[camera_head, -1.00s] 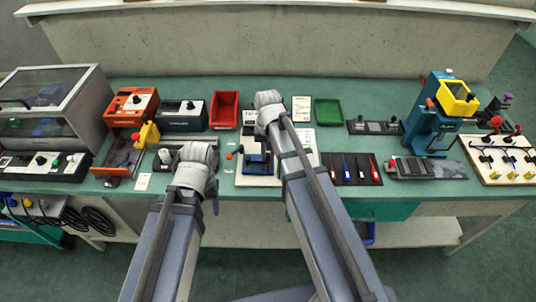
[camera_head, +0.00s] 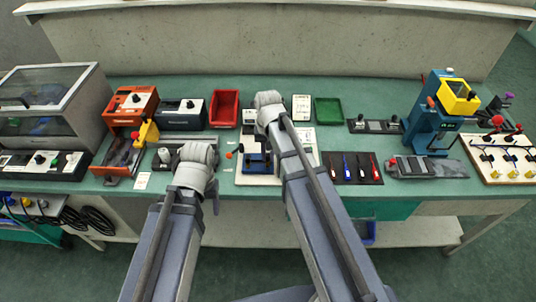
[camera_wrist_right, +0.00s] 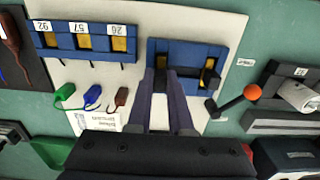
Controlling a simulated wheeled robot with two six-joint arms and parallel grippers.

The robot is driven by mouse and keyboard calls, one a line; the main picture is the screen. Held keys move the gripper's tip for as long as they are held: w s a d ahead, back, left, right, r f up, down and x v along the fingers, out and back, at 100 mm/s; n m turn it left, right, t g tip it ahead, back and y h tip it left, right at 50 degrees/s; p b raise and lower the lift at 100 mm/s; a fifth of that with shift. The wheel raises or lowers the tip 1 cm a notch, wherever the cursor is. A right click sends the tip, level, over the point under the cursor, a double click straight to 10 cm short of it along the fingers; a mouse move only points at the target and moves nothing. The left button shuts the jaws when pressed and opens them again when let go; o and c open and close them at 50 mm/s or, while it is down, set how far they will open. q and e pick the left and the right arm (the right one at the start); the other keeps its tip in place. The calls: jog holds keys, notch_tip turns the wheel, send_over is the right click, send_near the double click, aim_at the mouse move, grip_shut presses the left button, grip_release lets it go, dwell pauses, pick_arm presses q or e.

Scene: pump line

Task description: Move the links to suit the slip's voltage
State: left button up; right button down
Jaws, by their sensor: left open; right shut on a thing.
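In the right wrist view, my right gripper (camera_wrist_right: 166,78) is shut at a blue terminal block (camera_wrist_right: 211,55) with brass contacts, on a white board (camera_wrist_right: 222,25). A small dark piece, likely a link, sits between its tips, partly hidden. A second blue block (camera_wrist_right: 84,42) has three numbered windows. Green (camera_wrist_right: 65,93), blue (camera_wrist_right: 92,96) and brown (camera_wrist_right: 121,97) leads lie near a printed paper (camera_wrist_right: 95,121), unreadable here. In the head view, my right arm covers its gripper and part of the board (camera_head: 243,179). My left gripper (camera_head: 212,203) is open and largely hidden by its wrist, at the table's front edge.
An orange-knobbed lever (camera_wrist_right: 252,92) stands beside the terminal block. In the head view, a red bin (camera_head: 224,108) and green tray (camera_head: 328,110) stand behind. A screwdriver mat (camera_head: 338,181) and blue press (camera_head: 428,125) are to the right. Orange and grey instruments crowd the left.

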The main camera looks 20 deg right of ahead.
jog(key=shift+f+b, duration=0.5)
dwell(1.0)
jog(key=c, duration=0.6)
grip_release()
jog(key=shift+r, duration=0.1)
notch_tip(320, 180, up, 7)
jog(key=p, duration=0.7)
jog(key=shift+r+p, duration=0.2)
jog(key=shift+p, duration=0.1)
grip_shut()
dwell(0.4)
